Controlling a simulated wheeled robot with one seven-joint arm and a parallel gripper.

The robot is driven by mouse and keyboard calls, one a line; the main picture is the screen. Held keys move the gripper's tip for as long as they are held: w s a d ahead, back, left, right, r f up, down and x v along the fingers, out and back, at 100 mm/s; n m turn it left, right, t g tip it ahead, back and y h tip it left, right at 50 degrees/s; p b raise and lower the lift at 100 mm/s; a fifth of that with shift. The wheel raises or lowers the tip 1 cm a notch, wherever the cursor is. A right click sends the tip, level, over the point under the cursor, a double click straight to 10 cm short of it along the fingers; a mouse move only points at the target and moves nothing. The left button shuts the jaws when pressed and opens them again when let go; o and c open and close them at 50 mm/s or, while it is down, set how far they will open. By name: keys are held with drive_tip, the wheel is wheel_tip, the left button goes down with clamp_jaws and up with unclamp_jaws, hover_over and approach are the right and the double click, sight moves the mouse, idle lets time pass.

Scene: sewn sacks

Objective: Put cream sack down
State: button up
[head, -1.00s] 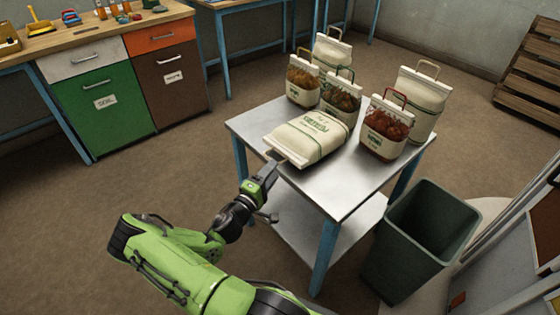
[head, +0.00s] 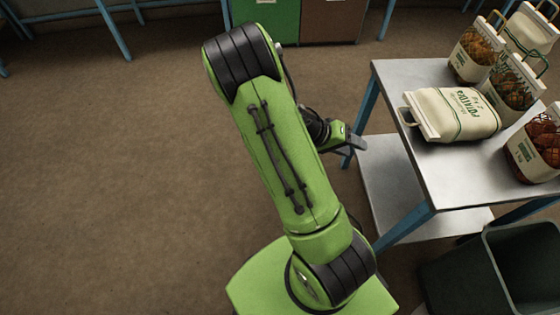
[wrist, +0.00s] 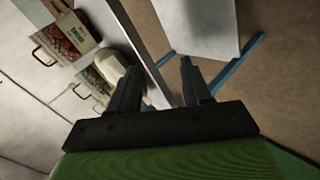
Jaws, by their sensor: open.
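The cream sack (head: 455,113) lies flat on its side on the metal table (head: 450,178), its handle end at the table's left edge. In the wrist view a pale rounded shape that looks like this sack (wrist: 112,68) shows beside the left finger, partly hidden. My gripper (head: 350,137) is off the table's left side, apart from the sack. In the wrist view my gripper (wrist: 158,82) has its two fingers spread with nothing between them.
Several upright sacks with produce windows, such as an orange one (head: 476,50) and a red one (head: 536,145), stand behind and right of the cream sack. A dark bin (head: 460,275) stands in front of the table. Floor to the left is clear.

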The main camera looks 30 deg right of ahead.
drive_tip(key=w+a+r+n+t+y, duration=0.25)
drive_tip(key=a+r+t+y, duration=0.35)
drive_tip(key=a+r, duration=0.65)
drive_tip(key=s+a+r+n+t+y, duration=0.1)
drive_tip(key=s+a+r+n+t, duration=0.1)
drive_tip(key=a, duration=0.4)
drive_tip(key=s+a+r+n+t+y, duration=0.2)
drive_tip(key=s+a+r+n, duration=0.1)
drive_tip(key=s+a+r, duration=0.2)
drive_tip(key=shift+s+a+n, duration=0.15)
drive_tip(key=shift+a+n, duration=0.2)
drive_tip(key=shift+a, duration=0.5)
wheel_tip(320, 180, up, 13)
drive_tip(key=p, duration=1.3)
drive_tip(key=shift+c, duration=0.5)
